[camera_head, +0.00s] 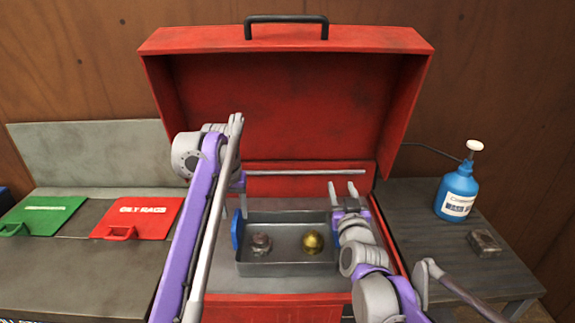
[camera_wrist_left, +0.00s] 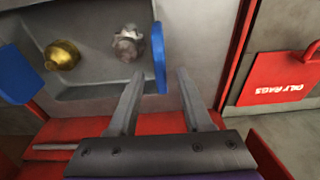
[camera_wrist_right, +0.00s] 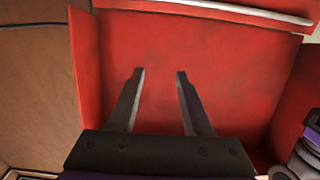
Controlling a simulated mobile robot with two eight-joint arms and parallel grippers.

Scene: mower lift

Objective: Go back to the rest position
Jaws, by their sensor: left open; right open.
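My left gripper (camera_head: 242,206) points down at the left end of a grey metal tray (camera_head: 290,268) in the red toolbox (camera_head: 275,305). In the left wrist view its open fingers (camera_wrist_left: 168,79) are close to the tray's blue handle (camera_wrist_left: 159,58); I cannot tell whether they touch it. That handle also shows in the head view (camera_head: 237,229). A second blue handle (camera_wrist_left: 15,75) is at the other end, hidden in the head view. My right gripper (camera_head: 343,188) is open and empty above the tray's right side, facing the raised red lid (camera_wrist_right: 160,40).
The tray holds a gold part (camera_head: 312,242) and a silver-grey part (camera_head: 261,243). A thin grey bar (camera_head: 300,172) crosses below the lid. Green (camera_head: 45,212) and red (camera_head: 138,217) bin lids lie left. A blue pump bottle (camera_head: 457,193) and small dark block (camera_head: 484,242) stand right.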

